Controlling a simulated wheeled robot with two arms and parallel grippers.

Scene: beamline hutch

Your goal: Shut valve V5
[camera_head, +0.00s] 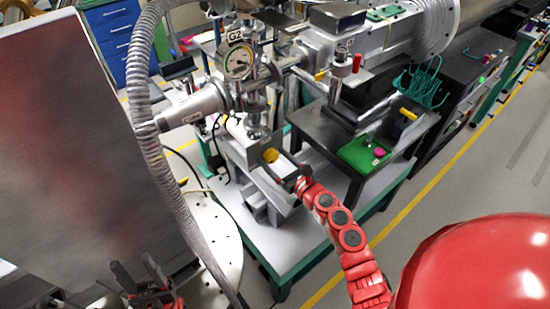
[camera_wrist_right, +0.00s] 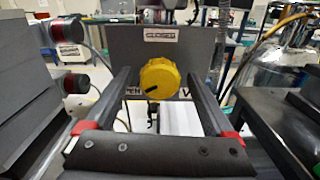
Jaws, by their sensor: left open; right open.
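A round yellow valve knob (camera_wrist_right: 160,78) with a dark mark toward its lower left sits on a grey box front (camera_wrist_right: 119,43). A label reading CLOSED (camera_wrist_right: 161,34) is above it. Another label starts with V beside the knob; the right finger hides the rest. In the head view the knob (camera_head: 270,155) shows small on the grey valve box (camera_head: 238,147). My right gripper (camera_wrist_right: 158,74) is open, its fingers on either side of the knob; contact cannot be told. It also shows in the head view (camera_head: 283,172). My left gripper (camera_head: 138,276) is open and empty at lower left.
A pressure gauge (camera_head: 239,61) and metal pipework stand above the valve box. A ribbed hose (camera_head: 148,110) and large grey panel (camera_head: 65,130) are at left. A dark bench (camera_head: 340,145) with a green plate (camera_head: 364,154) is at right. Open floor lies further right.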

